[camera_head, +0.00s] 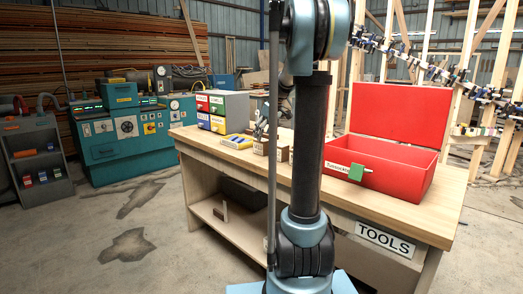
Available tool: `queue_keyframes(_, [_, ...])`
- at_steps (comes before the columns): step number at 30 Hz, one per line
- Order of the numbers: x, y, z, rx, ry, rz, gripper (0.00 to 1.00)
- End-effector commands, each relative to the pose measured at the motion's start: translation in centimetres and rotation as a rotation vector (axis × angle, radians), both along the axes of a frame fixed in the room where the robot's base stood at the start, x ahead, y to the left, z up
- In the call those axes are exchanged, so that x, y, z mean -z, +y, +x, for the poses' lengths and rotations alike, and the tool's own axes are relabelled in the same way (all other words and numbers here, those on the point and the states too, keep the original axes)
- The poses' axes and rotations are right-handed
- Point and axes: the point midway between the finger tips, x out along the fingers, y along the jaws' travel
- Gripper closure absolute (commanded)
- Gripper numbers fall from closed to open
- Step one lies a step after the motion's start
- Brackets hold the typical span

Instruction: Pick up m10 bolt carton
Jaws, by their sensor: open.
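Small brown cartons (262,148) stand on the wooden workbench, just left of my arm's upright link. My arm partly hides them. Their labels are too small to read, so I cannot tell which one is the m10 bolt carton. My gripper (260,130) shows small and dark, close above or behind these cartons, with my arm link covering part of the view. It is open, and I see nothing held in it. Whether it touches a carton cannot be told.
Coloured drawer units (222,110) stand at the bench's back left. An open red toolbox (390,175) with a raised lid is right of my arm. The workbench (410,215) has bare wood along its front.

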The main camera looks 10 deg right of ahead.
Motion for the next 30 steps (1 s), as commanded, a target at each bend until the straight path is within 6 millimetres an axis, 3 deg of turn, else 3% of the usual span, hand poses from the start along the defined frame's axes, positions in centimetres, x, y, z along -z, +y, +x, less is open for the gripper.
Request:
queue_keyframes(15, [4.6,1.0,2.0,0.0,0.0,0.0,0.33])
queue_keyframes(24, [5.0,1.1,2.1,0.0,0.0,0.0,0.33])
queue_keyframes(30, [5.0,1.1,2.1,0.0,0.0,0.0,0.79])
